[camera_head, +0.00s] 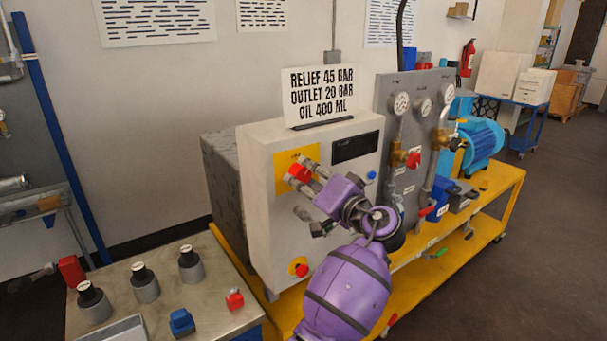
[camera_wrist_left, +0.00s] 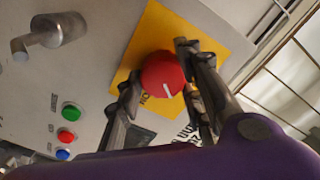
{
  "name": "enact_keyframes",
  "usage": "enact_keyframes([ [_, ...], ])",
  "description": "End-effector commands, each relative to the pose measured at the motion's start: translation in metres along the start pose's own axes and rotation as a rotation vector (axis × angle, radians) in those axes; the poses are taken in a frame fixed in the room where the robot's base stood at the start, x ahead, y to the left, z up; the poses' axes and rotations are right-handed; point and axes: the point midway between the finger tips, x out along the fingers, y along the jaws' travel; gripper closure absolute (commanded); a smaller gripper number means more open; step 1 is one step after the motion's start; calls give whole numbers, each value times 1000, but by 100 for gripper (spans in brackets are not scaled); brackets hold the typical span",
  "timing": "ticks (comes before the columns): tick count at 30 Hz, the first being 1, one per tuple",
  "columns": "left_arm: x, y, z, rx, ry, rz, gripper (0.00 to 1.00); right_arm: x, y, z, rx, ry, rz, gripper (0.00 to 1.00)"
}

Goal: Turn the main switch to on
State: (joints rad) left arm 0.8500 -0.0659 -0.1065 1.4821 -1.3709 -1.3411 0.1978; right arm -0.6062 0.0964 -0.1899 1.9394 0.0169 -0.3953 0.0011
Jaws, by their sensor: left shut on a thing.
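The main switch (camera_head: 299,172) is a red round knob on a yellow plate (camera_head: 284,158) on the front of the grey control cabinet. My left gripper (camera_head: 303,173) is at the knob, its fingers shut on it. In the left wrist view the red knob (camera_wrist_left: 163,75) sits between the two fingers (camera_wrist_left: 158,78), with a white pointer line running toward its lower right. The lettering on the yellow plate (camera_wrist_left: 152,35) is partly hidden by the knob and fingers. My right gripper is in neither view.
A red emergency button (camera_head: 301,269) sits low on the cabinet. Green, red and blue buttons (camera_wrist_left: 66,136) and a metal handle (camera_wrist_left: 60,29) lie beside the switch. A gauge panel (camera_head: 420,115) stands to the right. A metal table (camera_head: 215,270) with several small parts stands at front left.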

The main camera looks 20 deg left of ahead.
Motion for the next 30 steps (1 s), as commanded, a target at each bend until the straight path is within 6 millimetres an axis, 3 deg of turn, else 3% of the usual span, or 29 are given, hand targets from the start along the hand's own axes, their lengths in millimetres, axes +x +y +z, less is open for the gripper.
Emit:
enact_keyframes([
  [1, -2, -4, -4, 42, 4, 2, 91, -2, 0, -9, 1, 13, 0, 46],
  [6, -2, -2, -2, 205, 4, 2, 92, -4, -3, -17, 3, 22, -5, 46],
  [21, -1, 3, 5, 663, 0, 6, 92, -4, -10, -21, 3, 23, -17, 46],
  [30, -1, 3, 7, 845, -1, 8, 92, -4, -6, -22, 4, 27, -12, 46],
])
